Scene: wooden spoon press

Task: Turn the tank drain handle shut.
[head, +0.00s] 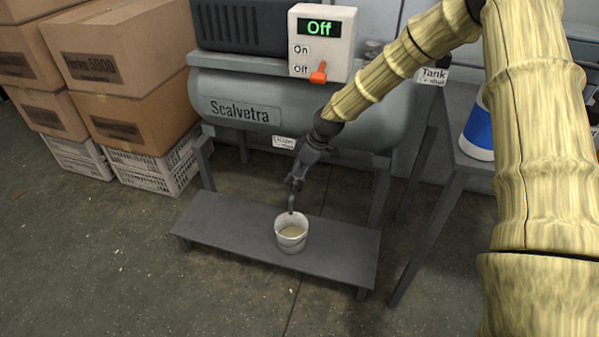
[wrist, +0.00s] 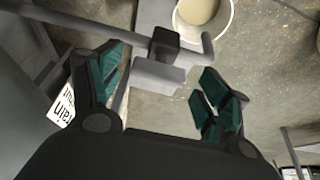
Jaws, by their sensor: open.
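The grey tank (head: 295,100), marked Scalvetra, stands on legs at the back. In the wrist view, the drain handle (wrist: 158,76) is a light grey block beside a dark valve body (wrist: 166,43) on the drain pipe (wrist: 100,24). My gripper (wrist: 160,82) is open, with its teal-padded fingers to either side of the handle and visible gaps between. In the head view my gripper (head: 297,178) points down below the tank and hides the handle. The bent spout (head: 291,203) ends above a white bucket (head: 292,246) holding pale liquid; no stream is clear.
The bucket stands on a low grey platform (head: 225,233). A control box (head: 320,45) reads Off. Cardboard boxes (head: 130,75) on white crates (head: 150,170) stand left. A grey table (head: 450,165) with a blue-and-white container (head: 477,135) stands right. Floor in front is clear.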

